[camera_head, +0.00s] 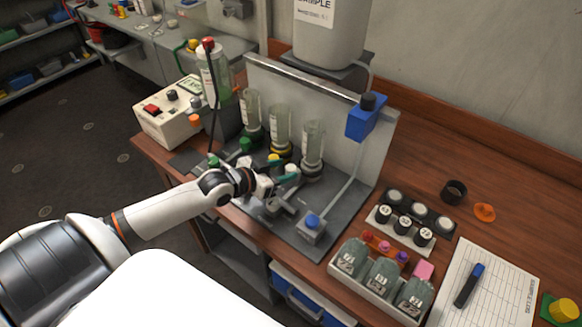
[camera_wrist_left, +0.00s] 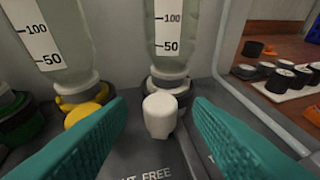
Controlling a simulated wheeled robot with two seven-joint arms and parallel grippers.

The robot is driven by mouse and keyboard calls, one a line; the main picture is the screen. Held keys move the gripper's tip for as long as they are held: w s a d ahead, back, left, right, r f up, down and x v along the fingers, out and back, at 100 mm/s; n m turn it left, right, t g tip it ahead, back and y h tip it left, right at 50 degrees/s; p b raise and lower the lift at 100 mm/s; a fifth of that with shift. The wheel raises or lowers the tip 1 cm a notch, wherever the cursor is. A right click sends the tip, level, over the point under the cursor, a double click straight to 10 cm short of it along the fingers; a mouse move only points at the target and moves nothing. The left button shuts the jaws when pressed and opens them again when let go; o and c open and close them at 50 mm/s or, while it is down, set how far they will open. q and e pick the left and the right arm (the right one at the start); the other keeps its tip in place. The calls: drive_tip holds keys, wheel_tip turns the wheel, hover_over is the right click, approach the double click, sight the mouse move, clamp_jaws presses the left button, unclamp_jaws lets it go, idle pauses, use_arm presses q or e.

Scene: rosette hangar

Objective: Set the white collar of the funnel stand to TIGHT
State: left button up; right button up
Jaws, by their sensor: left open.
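The funnel stand (camera_head: 352,180) is a grey metal stand on the bench, holding three clear graduated funnels. The right funnel (camera_head: 313,140) has the white collar; its white knob (camera_wrist_left: 160,114) faces the camera in the left wrist view. Part of the word "FREE" shows on the base below the knob. My left gripper (camera_head: 283,171) is at the front of this funnel. In the left wrist view its teal fingers (camera_wrist_left: 158,118) are open, one on each side of the knob, with visible gaps. The collar's setting cannot be read. My right gripper is not in view.
The yellow collar (camera_wrist_left: 88,108) and green collar (camera_wrist_left: 18,118) are just left of the white one. A blue valve block (camera_head: 367,118) hangs on the stand's right. Bottles in a tray (camera_head: 345,277) and a paper sheet (camera_head: 500,270) lie right.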

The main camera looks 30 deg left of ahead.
sight(289, 168)
use_arm(q)
drive_tip(key=shift+x, duration=1.9)
drive_tip(key=shift+s, duration=0.1)
clamp_jaws()
